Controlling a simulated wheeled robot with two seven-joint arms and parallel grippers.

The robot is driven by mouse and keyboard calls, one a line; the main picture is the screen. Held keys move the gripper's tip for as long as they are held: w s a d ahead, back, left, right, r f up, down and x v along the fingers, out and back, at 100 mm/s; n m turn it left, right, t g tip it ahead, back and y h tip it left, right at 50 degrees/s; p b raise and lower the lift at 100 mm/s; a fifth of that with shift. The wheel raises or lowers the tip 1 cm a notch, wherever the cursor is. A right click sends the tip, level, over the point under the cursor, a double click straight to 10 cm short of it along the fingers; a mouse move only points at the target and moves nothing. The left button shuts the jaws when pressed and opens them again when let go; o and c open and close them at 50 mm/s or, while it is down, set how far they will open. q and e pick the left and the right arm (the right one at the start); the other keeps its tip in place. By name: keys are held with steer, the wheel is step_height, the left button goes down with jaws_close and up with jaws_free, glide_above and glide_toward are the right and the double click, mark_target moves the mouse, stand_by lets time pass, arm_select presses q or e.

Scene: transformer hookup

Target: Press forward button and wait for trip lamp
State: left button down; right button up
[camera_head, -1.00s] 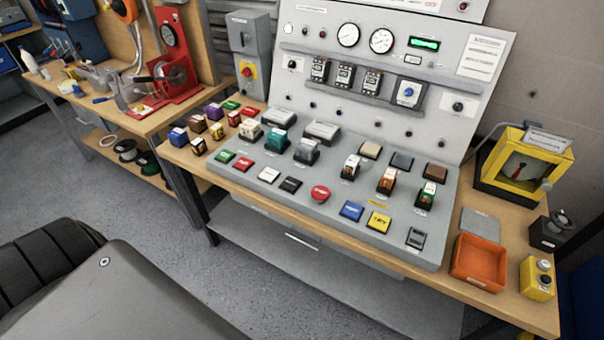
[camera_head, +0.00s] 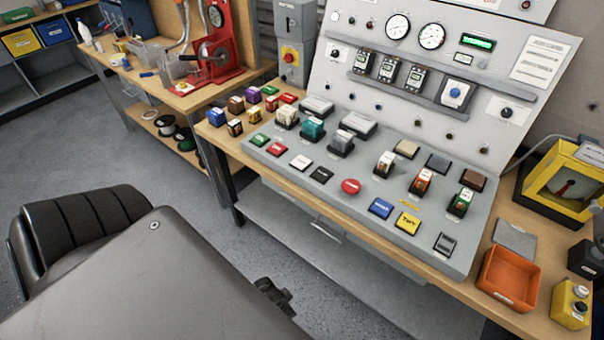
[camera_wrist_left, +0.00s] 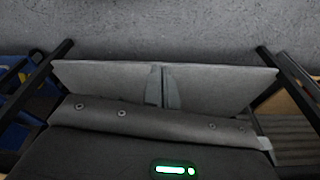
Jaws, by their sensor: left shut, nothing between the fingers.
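The grey control panel (camera_head: 335,205) stands on the wooden bench, with a sloping front deck and an upright back. Its front row holds a green button (camera_head: 259,140), a red button (camera_head: 277,149), a white button (camera_head: 301,162), a black button (camera_head: 321,175), a red mushroom button (camera_head: 351,187), a blue button (camera_head: 381,208) and a yellow button (camera_head: 409,223). Their labels are too small to read, so I cannot tell which is forward. I cannot pick out the trip lamp. My left gripper (camera_wrist_left: 162,86) is shut and empty in the left wrist view, away from the buttons.
An orange tray (camera_head: 508,280) and a yellow button box (camera_head: 572,303) sit at the bench's right end. A yellow-framed device (camera_head: 562,178) stands behind them. A red press (camera_head: 215,55) is on the left bench. Grey floor (camera_head: 130,165) lies open in front.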

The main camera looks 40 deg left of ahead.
arm_select(q)
steer(key=w+a+r+m+t, duration=0.1)
steer(key=w+r+m+t, duration=0.3)
steer(key=r, duration=1.1)
steer(key=w+a+r+m+t, duration=0.1)
steer(key=w+a+r+m, duration=0.3)
steer(key=w, duration=0.5)
steer(key=w+a+r+m+t+h, duration=0.1)
steer(key=w+a+r+m, duration=0.3)
steer(key=w+m, duration=0.5)
steer(key=w+a+r+m+t+h, duration=0.1)
steer(key=w+a+r+m, duration=0.3)
steer(key=w, duration=0.5)
steer(key=shift+w+a+m, duration=0.1)
steer(key=shift+a+m, duration=0.05)
steer(key=shift+m, duration=1.15)
steer(key=w+a+r+m, duration=0.2)
steer(key=a+r+m, duration=0.2)
steer(key=a+r, duration=0.2)
steer(key=a, duration=0.2)
steer(key=shift+a+r+m+g, duration=0.3)
steer(key=shift+m+g, duration=0.1)
steer(key=shift+d, duration=0.1)
